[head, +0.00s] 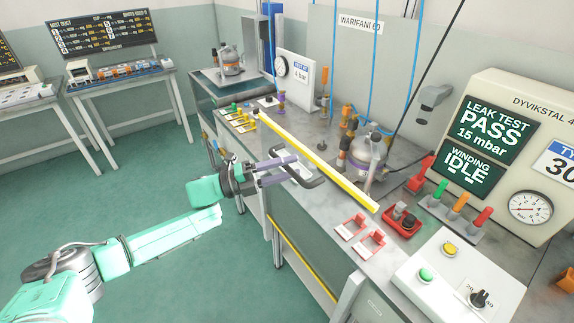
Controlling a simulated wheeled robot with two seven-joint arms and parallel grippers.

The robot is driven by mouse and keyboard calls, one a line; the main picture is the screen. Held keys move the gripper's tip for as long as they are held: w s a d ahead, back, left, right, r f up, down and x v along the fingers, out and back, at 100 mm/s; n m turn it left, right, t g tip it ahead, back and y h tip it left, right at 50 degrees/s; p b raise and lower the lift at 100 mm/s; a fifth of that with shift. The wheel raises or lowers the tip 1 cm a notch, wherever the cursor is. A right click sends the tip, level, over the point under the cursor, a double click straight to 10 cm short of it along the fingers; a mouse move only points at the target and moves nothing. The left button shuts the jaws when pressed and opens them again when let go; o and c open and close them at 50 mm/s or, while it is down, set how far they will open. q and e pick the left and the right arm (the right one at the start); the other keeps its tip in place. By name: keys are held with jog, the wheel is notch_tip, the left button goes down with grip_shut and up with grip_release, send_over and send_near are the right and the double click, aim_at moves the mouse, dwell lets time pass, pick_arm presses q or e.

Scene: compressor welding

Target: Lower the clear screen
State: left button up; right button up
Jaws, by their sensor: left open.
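A long yellow bar (330,171) runs diagonally along the front of the workbench and looks like an edge of the clear screen. The transparent pane itself is hard to make out. A dark bar handle (318,183) sits just in front of the yellow bar, near its middle. My left gripper (295,166) reaches in from the left with its two purplish fingers apart, at the handle. The fingers overlap the handle in the picture; I cannot tell whether they touch it. My right gripper is not in view.
A metal compressor (368,152) stands on the bench behind the yellow bar. Red holders (351,226) and a button box (452,275) are at the right front. A grey tester (520,130) reads "PASS" and "IDLE". The green floor (150,175) at left is clear.

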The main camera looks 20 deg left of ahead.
pick_arm(q)
jog(key=shift+w, duration=0.1)
grip_shut()
dwell(1.2)
